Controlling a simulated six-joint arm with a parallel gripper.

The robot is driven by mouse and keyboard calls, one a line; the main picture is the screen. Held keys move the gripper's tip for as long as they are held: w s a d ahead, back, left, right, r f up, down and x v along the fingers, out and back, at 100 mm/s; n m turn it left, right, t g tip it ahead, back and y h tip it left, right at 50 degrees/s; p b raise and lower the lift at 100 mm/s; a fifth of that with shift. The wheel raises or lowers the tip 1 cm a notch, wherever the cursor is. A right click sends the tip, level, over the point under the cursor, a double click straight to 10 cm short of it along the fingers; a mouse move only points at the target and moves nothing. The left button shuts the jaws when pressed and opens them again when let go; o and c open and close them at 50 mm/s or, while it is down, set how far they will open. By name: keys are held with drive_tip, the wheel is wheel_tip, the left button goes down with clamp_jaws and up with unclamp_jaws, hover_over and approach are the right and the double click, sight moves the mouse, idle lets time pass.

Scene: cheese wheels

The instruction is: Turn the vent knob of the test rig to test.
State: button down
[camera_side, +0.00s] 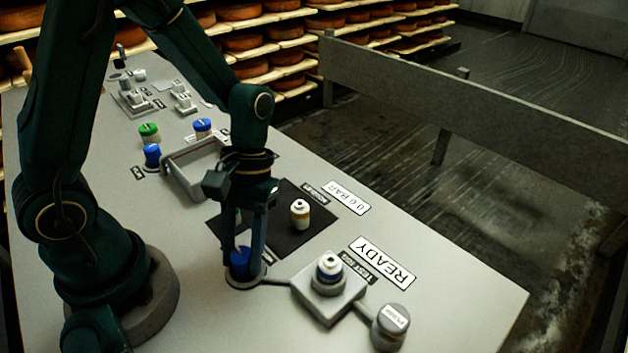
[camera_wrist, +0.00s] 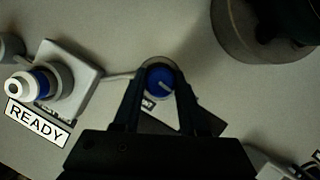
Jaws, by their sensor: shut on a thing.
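The vent knob is a blue knob (camera_side: 240,262) on a grey round base, linked by a grey pipe to the test rig. In the wrist view the knob (camera_wrist: 160,80) shows a white pointer line slanting down to the right. My gripper (camera_side: 245,255) is shut on the knob from above, one finger on each side; its fingertips also show in the wrist view (camera_wrist: 160,72). The test rig (camera_side: 328,290) is a grey block with a white, blue-banded piece (camera_side: 329,267) upright in it. A label by the knob is partly hidden by my fingers.
A READY sign (camera_side: 382,262) lies beside the rig, and a PUSH button (camera_side: 390,326) stands at its right. A white and tan piece (camera_side: 299,212) stands on a black mat (camera_side: 290,240) behind. A grey tray (camera_side: 180,180) and several colored-top pieces stand farther back.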

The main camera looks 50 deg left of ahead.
sight(243, 251)
drive_tip(key=shift+n, duration=0.7)
drive_tip(key=shift+c, duration=2.2)
unclamp_jaws()
drive_tip(key=shift+r, duration=0.15)
drive_tip(key=shift+v, duration=2.45)
drive_tip(key=shift+a, duration=0.1)
